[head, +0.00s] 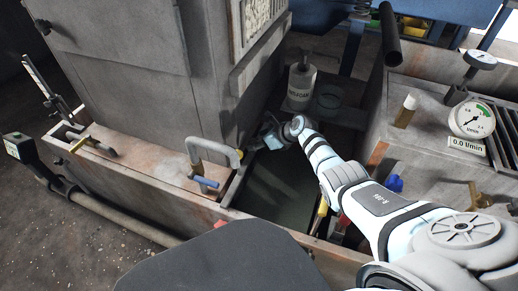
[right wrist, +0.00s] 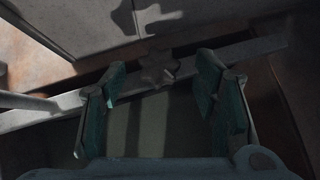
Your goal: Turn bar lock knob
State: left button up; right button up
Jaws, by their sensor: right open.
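In the right wrist view, a grey lobed knob (right wrist: 158,68) sits on a pale flat bar (right wrist: 75,110) that runs at a slant below a grey panel. My right gripper (right wrist: 161,84) is open and empty, with one dark teal finger on each side. The knob shows ahead, between the fingertips; I cannot tell how far off it is or whether anything touches. In the head view my right gripper (head: 258,141) is small, low beside the grey machine housing, and the knob cannot be made out there. My left gripper is not in view.
A grey bent handle (head: 213,148) with a blue lever (head: 203,182) stands left of my right gripper. A white labelled bottle (head: 301,82) stands behind it. A dark recess (head: 285,185) lies below my arm.

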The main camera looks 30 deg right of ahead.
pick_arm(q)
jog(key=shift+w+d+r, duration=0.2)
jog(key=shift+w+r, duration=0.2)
pick_arm(e)
jog(key=shift+w+a+f, duration=0.1)
jog(key=shift+w, duration=0.05)
jog(key=shift+c, duration=0.5)
